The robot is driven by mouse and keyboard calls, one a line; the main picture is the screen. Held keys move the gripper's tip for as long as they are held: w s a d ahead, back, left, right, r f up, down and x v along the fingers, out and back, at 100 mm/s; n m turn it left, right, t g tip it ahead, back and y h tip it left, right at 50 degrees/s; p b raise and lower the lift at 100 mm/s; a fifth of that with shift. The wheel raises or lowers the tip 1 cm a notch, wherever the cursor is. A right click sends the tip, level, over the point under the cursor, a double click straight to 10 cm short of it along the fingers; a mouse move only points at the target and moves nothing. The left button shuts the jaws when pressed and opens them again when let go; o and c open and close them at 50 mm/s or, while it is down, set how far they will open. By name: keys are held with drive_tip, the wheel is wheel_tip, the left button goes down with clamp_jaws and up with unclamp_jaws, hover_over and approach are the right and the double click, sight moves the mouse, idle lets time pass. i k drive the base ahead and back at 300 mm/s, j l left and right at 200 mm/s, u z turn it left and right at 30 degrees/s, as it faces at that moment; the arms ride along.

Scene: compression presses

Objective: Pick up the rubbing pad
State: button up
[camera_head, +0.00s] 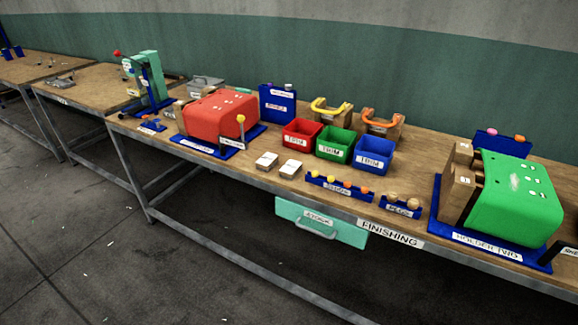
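I cannot tell for certain which thing is the rubbing pad, as no readable label names one. Two small pale blocks with light tops lie flat near the front edge of the finishing table (232,171): the left block (266,161) and the right block (290,169). They sit side by side with a small gap, clear of other things. My gripper is not in view.
Behind the blocks stand a red bin (302,134), a green bin (334,146) and a blue bin (374,155). A red press (217,115) is left, a green press (517,200) right. Low blue racks (340,189) hold small knobs. A teal drawer (318,224) hangs below.

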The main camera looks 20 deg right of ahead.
sight(266, 161)
drive_tip(key=z, duration=2)
drive_tip(key=u, duration=0.4)
drive_tip(key=j+u, duration=0.1)
drive_tip(key=u, duration=0.75)
drive_tip(key=i+u, duration=0.1)
drive_tip(key=u, duration=0.7)
drive_tip(key=i+j, duration=0.35)
drive_tip(key=i+j+z, duration=0.15)
drive_tip(key=i+j, duration=0.55)
drive_tip(key=j, duration=0.2)
drive_tip(key=i+j+z, duration=0.15)
drive_tip(key=i+j, duration=0.5)
drive_tip(key=j, duration=0.25)
drive_tip(key=l+z, duration=0.05)
